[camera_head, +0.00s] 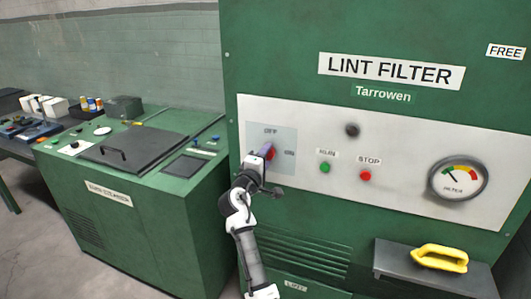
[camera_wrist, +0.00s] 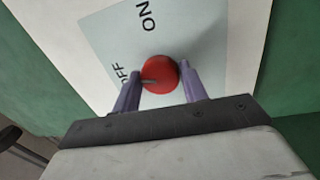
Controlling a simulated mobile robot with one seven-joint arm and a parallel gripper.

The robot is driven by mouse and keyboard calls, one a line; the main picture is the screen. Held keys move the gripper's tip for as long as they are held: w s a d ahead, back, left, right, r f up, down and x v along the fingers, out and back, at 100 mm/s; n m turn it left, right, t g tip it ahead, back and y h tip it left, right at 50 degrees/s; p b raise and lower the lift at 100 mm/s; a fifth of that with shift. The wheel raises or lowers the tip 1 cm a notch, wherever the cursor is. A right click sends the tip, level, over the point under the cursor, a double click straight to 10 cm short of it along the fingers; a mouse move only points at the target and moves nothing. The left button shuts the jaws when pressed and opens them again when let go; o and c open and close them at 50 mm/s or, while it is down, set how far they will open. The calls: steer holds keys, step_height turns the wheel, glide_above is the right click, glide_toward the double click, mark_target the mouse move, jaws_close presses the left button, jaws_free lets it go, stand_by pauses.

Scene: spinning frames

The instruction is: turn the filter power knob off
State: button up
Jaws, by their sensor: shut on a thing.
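The round red power knob (camera_wrist: 160,72) sits on a pale grey-blue plate (camera_wrist: 105,32) on the LINT FILTER machine. In the wrist view, OFF is printed left of the knob and ON above it. A dark line on the knob's face runs toward its left edge, on the OFF side; its exact angle is hard to read. My gripper (camera_wrist: 160,69) is shut on the knob, with one purple finger on each side. In the head view my gripper (camera_head: 265,152) is at the plate and partly covers the knob (camera_head: 271,154), below OFF and left of ON.
Right of the plate are a green RUN button (camera_head: 325,168), a red STOP button (camera_head: 365,175), a black knob (camera_head: 352,130) and a gauge (camera_head: 459,178). A green machine (camera_head: 140,210) stands at left.

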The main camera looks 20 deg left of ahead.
steer(key=shift+r+n+p, duration=0.15)
steer(key=shift+n+p, duration=0.55)
steer(key=shift+n, duration=0.5)
steer(key=o, duration=1)
steer(key=shift+c, duration=0.2)
steer(key=s+f+b, duration=0.1)
steer(key=s+b, duration=0.3)
steer(key=s, duration=0.9)
steer(key=shift+s+a+f, duration=0.2)
steer(key=shift+s, duration=0.2)
